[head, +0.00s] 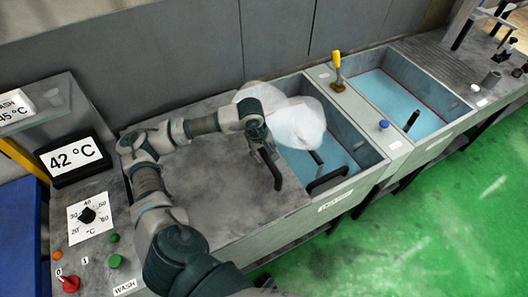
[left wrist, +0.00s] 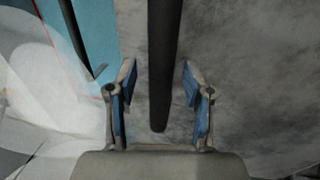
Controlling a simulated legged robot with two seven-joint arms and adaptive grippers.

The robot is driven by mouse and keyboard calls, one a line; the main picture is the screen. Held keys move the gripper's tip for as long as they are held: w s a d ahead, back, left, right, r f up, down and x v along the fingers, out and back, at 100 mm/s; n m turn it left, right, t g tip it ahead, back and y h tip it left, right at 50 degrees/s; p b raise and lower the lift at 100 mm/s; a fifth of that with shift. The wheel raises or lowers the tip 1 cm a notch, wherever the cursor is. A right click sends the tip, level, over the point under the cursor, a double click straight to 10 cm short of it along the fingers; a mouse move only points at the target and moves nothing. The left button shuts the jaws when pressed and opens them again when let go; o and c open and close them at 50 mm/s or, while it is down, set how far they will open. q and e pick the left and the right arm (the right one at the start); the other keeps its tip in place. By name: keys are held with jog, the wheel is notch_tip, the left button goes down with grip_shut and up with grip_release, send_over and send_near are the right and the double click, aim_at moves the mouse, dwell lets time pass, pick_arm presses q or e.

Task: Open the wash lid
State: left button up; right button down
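The wash lid (head: 225,195) is a flat grey, stained plate, lying shut over the left tub. Its black bar handle (head: 270,168) stands near the lid's right edge. My left gripper (head: 259,143) is over the far end of this handle. In the left wrist view the gripper (left wrist: 160,95) is open, with a blue-padded finger on each side of the dark handle (left wrist: 163,65). Gaps show between the handle and both fingers. The lid's grey surface (left wrist: 240,60) lies behind. My right gripper is not in view.
An open tub (head: 365,150) with blue liquid adjoins the lid, with white vapour (head: 295,122) above it and a black handle (head: 328,180) at its front. Another blue tub (head: 400,100) stands farther right. A control panel with a red knob (head: 70,283) and a 42 °C display (head: 73,156) is at left.

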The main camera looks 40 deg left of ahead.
pick_arm(q)
jog(key=shift+r, duration=0.1)
notch_tip(320, 180, up, 12)
jog(key=s+a, duration=0.1)
jog(key=s, duration=0.1)
jog(key=shift+f, duration=0.25)
dwell(0.3)
